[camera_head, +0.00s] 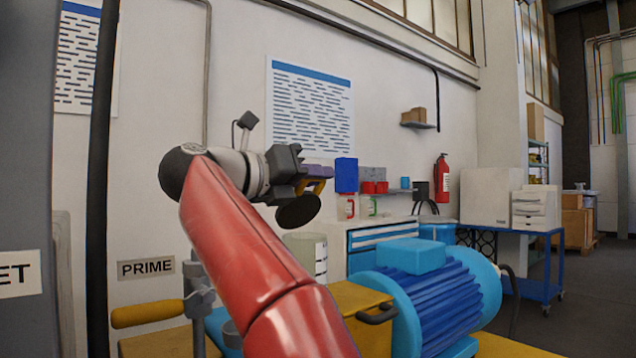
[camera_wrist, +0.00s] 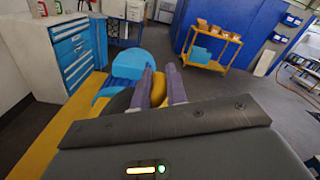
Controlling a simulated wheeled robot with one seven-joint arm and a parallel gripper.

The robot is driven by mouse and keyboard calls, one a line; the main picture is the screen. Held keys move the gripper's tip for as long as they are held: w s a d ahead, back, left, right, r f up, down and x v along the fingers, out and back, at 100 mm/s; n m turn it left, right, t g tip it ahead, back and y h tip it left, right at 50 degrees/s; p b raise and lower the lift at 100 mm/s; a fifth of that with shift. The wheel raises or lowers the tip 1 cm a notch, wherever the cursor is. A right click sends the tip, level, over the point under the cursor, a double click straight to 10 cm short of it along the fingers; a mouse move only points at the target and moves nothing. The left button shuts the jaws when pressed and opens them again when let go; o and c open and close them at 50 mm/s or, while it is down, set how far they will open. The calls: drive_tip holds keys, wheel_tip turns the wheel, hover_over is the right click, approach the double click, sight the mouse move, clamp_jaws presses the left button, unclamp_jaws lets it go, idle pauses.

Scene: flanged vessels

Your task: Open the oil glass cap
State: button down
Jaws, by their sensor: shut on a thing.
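My gripper (camera_head: 317,171), with purple fingers, is at the end of my red arm in the middle of the head view. It is shut on the yellow handle (camera_head: 316,187) of a dark round cap (camera_head: 298,211). The cap looks tilted and hangs above the pale oil glass (camera_head: 307,249), apart from its rim. The glass shows dark level marks, and my arm hides its lower part. In the wrist view, the fingers (camera_wrist: 159,83) stand on both sides of the yellow handle (camera_wrist: 158,94), and part of the dark cap (camera_wrist: 119,102) shows beside them.
A blue motor (camera_head: 436,300) stands right of the glass, with a yellow box and black handle beside it. A yellow-handled lever (camera_head: 147,313) is at lower left. Behind stands a drawer cabinet (camera_head: 385,234) with containers on top. Open floor (camera_wrist: 220,88) shows in the wrist view.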

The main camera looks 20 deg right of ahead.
drive_tip(key=shift+w+a+r+n, duration=0.2)
drive_tip(key=shift+w+r+n, duration=0.1)
drive_tip(key=shift+w+n, duration=0.25)
drive_tip(key=shift+w+a+r+n, duration=0.15)
drive_tip(key=shift+w+r+n, duration=0.1)
drive_tip(key=shift+w+n, duration=0.3)
drive_tip(key=c, duration=1.7)
unclamp_jaws()
drive_tip(key=shift+s+d, duration=0.1)
drive_tip(key=shift+s, duration=0.1)
